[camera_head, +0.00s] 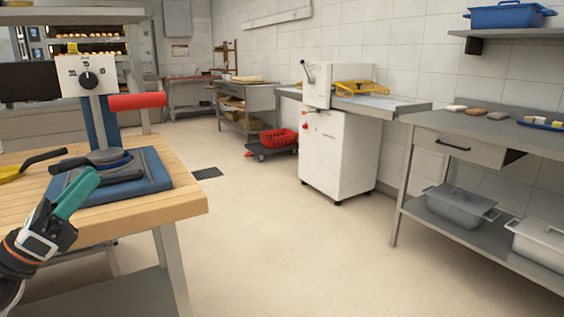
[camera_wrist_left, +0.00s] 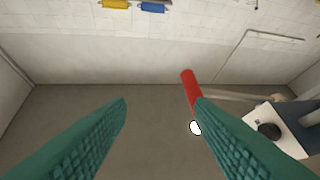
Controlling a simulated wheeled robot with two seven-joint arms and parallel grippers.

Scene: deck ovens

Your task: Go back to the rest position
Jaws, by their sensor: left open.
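My left gripper (camera_head: 75,195) is at the left of the head view, beside the front of the wooden table. In the left wrist view its two green fingers (camera_wrist_left: 160,120) stand wide apart with nothing between them. Just beyond the gripper, a blue press-like device (camera_head: 150,170) stands on the table. It has a white dial panel (camera_head: 88,74) and a red handle (camera_head: 137,101). The red handle (camera_wrist_left: 190,90) also shows in the left wrist view, near the right finger. My right gripper is not in view.
The wooden table (camera_head: 185,205) fills the left front, with a black-handled tool (camera_head: 35,160) on it. A white machine (camera_head: 338,150) stands mid-room. A grey bench (camera_head: 470,126) with grey tubs (camera_head: 460,205) below lines the right. A red crate (camera_head: 278,137) sits on a dolly. The floor between is clear.

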